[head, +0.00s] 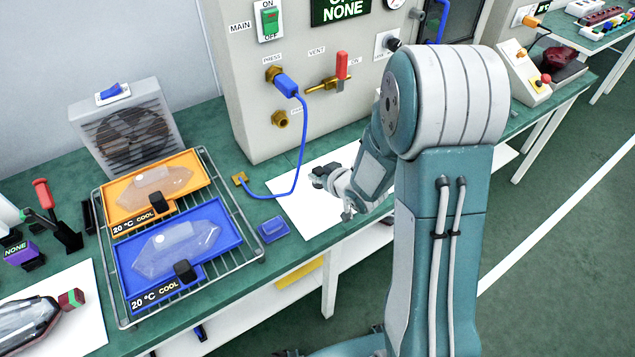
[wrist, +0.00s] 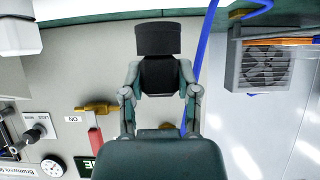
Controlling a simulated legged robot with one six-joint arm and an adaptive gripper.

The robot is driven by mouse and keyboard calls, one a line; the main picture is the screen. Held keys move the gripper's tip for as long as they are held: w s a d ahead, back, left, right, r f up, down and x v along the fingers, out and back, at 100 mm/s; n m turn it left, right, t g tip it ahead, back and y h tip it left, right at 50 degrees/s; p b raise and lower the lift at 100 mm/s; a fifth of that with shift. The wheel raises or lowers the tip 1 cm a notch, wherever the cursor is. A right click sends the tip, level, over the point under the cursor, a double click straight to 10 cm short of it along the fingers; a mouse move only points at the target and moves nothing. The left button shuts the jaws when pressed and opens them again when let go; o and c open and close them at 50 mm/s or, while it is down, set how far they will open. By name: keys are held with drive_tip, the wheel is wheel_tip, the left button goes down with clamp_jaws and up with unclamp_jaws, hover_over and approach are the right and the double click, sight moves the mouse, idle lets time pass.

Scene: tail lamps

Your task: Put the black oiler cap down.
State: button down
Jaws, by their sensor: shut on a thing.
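The black oiler cap (wrist: 157,39) is in my gripper (wrist: 160,75), gripped between the two fingers in the wrist view. It has a wide dark top end and a narrower part between the fingers. In the head view the cap (head: 325,174) shows as a small black shape at the end of my gripper (head: 338,183), in front of the grey panel and over the white sheet (head: 300,217) on the green bench. The cap appears clear of the bench, but its exact height is hard to tell.
A blue hose (head: 297,150) loops down from the panel to a brass fitting (head: 239,179). A small blue block (head: 273,229) lies left of the sheet. A wire rack (head: 250,252) holds an orange tray (head: 195,162) and a blue tray (head: 225,215). A red-handled valve (head: 341,65) sticks out above.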

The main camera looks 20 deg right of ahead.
sight(320, 185)
drive_tip(key=shift+w+a+f, duration=0.15)
drive_tip(key=shift+w+f, duration=0.05)
drive_tip(key=shift+f, duration=0.1)
drive_tip(key=f, duration=0.3)
drive_tip(key=shift+w+a, duration=0.15)
drive_tip(key=shift+a, duration=0.15)
drive_tip(key=shift+f, duration=0.2)
drive_tip(key=shift+f, duration=0.15)
drive_tip(key=shift+c, duration=1.7)
unclamp_jaws()
